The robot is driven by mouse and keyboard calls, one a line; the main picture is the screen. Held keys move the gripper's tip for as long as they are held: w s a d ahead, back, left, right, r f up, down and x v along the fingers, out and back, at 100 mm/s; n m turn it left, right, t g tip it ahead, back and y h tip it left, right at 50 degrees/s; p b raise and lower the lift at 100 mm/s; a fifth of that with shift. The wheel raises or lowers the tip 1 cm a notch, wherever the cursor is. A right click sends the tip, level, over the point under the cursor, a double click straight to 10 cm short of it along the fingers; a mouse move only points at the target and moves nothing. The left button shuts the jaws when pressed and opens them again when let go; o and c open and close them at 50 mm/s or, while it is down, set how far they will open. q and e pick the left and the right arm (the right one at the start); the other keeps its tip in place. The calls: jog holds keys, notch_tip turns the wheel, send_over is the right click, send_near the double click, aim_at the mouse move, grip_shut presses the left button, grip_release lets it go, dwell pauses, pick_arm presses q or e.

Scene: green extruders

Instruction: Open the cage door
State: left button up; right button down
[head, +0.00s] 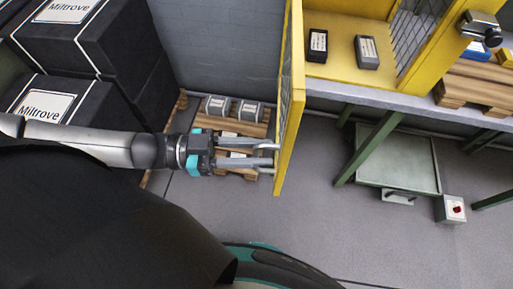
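The yellow cage door (291,110) stands swung out from the yellow cage (345,58), seen nearly edge-on, with its mesh on the left side. The cage front beside it is open to view. My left gripper (275,155) reaches in from the left, its two fingers apart with a gap between them. The fingertips are at the left face of the door, near its lower free end. I cannot tell whether they touch it or a handle there. My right gripper is not in view.
Two small dark boxes with labels (367,52) sit on the cage floor. Black Miltrove boxes (95,40) are stacked at left. A wooden pallet with rolls (232,108) stands behind my gripper.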

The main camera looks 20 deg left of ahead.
pick_arm(q)
jog(key=shift+o, duration=0.7)
jog(key=shift+a, duration=0.1)
jog(key=p+v, duration=0.1)
jog(key=v, duration=1.4)
